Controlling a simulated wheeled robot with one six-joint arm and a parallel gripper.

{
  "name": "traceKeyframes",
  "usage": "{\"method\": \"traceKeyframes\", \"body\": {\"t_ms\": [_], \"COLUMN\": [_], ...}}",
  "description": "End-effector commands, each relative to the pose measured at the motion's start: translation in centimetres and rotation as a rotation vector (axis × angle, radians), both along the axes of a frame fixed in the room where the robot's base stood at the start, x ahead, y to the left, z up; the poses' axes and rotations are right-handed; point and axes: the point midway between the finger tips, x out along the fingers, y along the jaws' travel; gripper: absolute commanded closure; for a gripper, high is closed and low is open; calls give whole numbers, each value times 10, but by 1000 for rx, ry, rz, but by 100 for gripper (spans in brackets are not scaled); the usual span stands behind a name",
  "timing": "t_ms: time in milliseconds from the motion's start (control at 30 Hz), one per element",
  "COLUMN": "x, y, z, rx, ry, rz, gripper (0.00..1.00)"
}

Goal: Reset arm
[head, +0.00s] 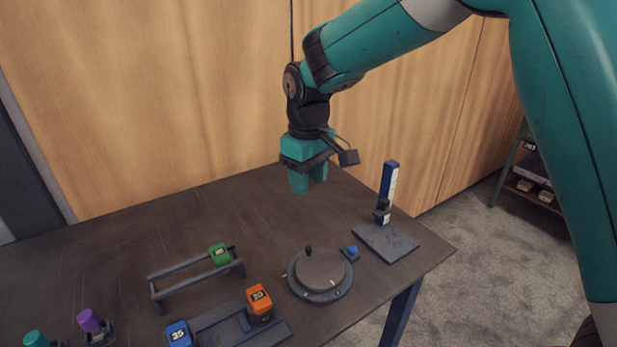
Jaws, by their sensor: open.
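My gripper (309,186) is in the head view, above the back right part of the dark table (130,233). Its teal fingers point down and are open, with nothing between them. It hangs clear of the things on the table. My teal arm reaches to it from the upper right.
A round flanged plate (320,271) with a dark knob, a small blue button (352,251) and an upright blue gauge stand (388,190) are at right. A rack with a green block (220,254), orange block (259,299), blue block (179,334) and purple-topped piece (88,320) stand in front.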

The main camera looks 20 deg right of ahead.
Motion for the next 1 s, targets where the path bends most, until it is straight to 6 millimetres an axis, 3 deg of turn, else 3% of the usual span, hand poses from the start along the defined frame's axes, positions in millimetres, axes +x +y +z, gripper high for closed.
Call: {"method": "traceKeyframes", "body": {"t_ms": [167,267,500,600,700,833,1000], "x": [-14,-46,-174,-221,-254,-274,-275], "y": [-2,-5,-12,-12,-12,-11,-11], "z": [10,29,63,65,64,62,62], "rx": [19,63,231,291,335,363,363], "ry": [-4,-13,-22,-17,-13,-7,-6], "rz": [2,9,24,25,25,26,25], "gripper": [56,56,56,56,56,56,56]}}
